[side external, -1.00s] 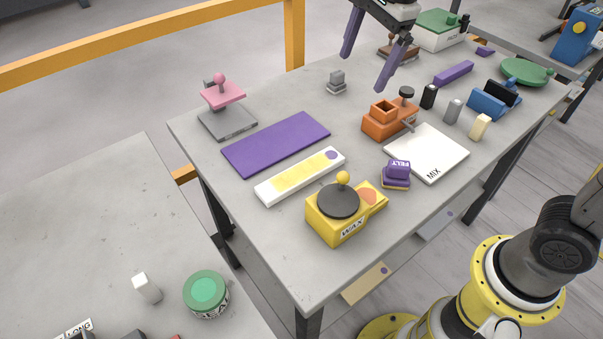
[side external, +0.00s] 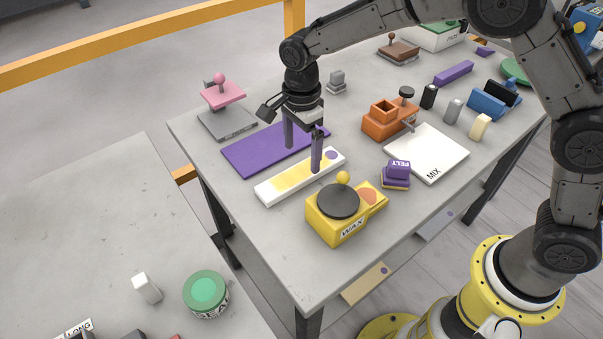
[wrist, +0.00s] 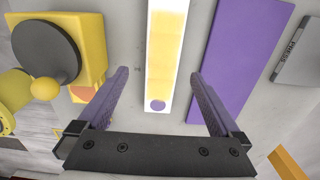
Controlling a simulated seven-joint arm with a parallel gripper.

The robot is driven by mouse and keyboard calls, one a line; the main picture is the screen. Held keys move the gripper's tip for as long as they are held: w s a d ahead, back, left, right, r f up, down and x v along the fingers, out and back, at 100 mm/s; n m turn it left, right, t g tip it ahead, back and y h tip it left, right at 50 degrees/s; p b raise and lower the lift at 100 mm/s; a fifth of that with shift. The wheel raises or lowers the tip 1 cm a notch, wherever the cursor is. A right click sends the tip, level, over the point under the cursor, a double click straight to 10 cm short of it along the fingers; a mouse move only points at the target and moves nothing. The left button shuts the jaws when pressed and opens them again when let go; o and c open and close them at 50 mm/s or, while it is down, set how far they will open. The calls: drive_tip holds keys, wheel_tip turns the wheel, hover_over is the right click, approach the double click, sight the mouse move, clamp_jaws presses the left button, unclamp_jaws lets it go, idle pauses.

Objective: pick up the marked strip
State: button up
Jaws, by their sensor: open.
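The marked strip (side external: 268,189) is a white bar with a yellow band and a purple dot near its right end. It lies flat on the stone slab, in front of a plain purple plate (side external: 250,153). My gripper (side external: 303,160) is open and points down over the strip's dotted end. In the wrist view the strip (wrist: 167,45) runs between the two spread fingers of my gripper (wrist: 160,72), with a gap on both sides. The right finger is close to the purple plate (wrist: 245,50). I cannot tell the exact height of the fingertips above the slab.
A yellow WAX device (side external: 330,227) with a black disc stands just in front of the strip. A pink-topped press (side external: 222,97) stands at the back left. An orange block (side external: 388,120), a white MIX board (side external: 428,152) and a purple FELT block (side external: 397,172) stand to the right.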

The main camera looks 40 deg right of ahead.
sight(301, 171)
drive_tip(key=shift+w+d+f, duration=0.1)
drive_tip(key=shift+f, duration=1.45)
drive_tip(key=shift+w+f, duration=0.1)
drive_tip(key=shift+f, duration=1.4)
drive_tip(key=shift+r, duration=0.1)
clamp_jaws()
